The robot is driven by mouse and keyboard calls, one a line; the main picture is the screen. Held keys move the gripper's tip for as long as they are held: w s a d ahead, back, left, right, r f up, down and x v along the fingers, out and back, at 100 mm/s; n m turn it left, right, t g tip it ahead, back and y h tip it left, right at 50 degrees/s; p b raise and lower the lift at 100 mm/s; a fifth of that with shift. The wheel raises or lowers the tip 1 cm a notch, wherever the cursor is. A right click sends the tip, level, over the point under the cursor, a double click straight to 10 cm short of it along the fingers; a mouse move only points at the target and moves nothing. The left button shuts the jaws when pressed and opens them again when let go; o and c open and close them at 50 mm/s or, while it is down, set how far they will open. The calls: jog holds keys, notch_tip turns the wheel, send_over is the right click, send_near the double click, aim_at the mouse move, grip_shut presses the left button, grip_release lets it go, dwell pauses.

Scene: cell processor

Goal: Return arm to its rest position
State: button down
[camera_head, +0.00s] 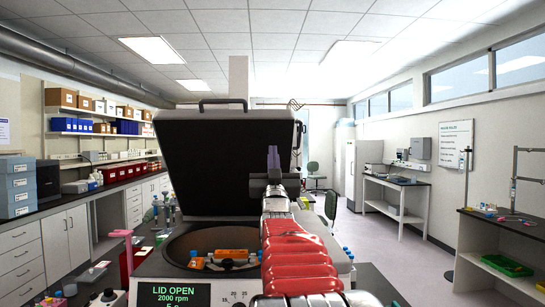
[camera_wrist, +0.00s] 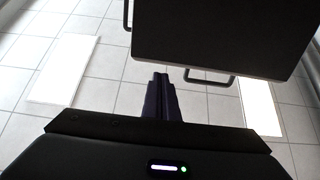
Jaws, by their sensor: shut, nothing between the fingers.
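My gripper (camera_head: 273,158) points straight up at the end of my red arm, in front of the raised lid of the centrifuge. In the wrist view, my gripper (camera_wrist: 160,80) shows two dark fingers pressed together with nothing between them, against the ceiling. The centrifuge lid (camera_head: 200,150) stands open, and its dark edge and handle also show in the wrist view (camera_wrist: 210,35). The centrifuge display (camera_head: 174,295) reads "LID OPEN" and "2000 rpm". An orange rotor part (camera_head: 231,253) sits in the bowl, partly hidden by my arm.
A bench (camera_head: 60,220) with drawers, boxes and bottles runs along the left wall. Tubes and a pink item (camera_head: 120,233) stand left of the centrifuge. A table (camera_head: 500,222) with a green tray below is at the right. Open floor (camera_head: 385,250) lies between.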

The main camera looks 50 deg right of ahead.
dwell(0.3)
jog(key=w+a+f+n+g+y, duration=0.15)
jog(key=a+f+y, duration=0.25)
jog(key=a+f, duration=0.45)
jog(key=w+a+f+n+g+y, duration=0.15)
jog(key=a+f+y, duration=0.4)
jog(key=a, duration=0.65)
jog(key=w+a+f+n+y, duration=0.15)
jog(key=a+f+y, duration=0.25)
jog(key=a+f, duration=0.5)
jog(key=s+a+f+n+g+y, duration=0.5)
jog(key=s+a+f+g, duration=0.3)
jog(key=s+a+f, duration=1.4)
jog(key=shift+s+f+g, duration=0.15)
jog(key=shift+s+g, duration=0.15)
jog(key=shift+s, duration=0.6)
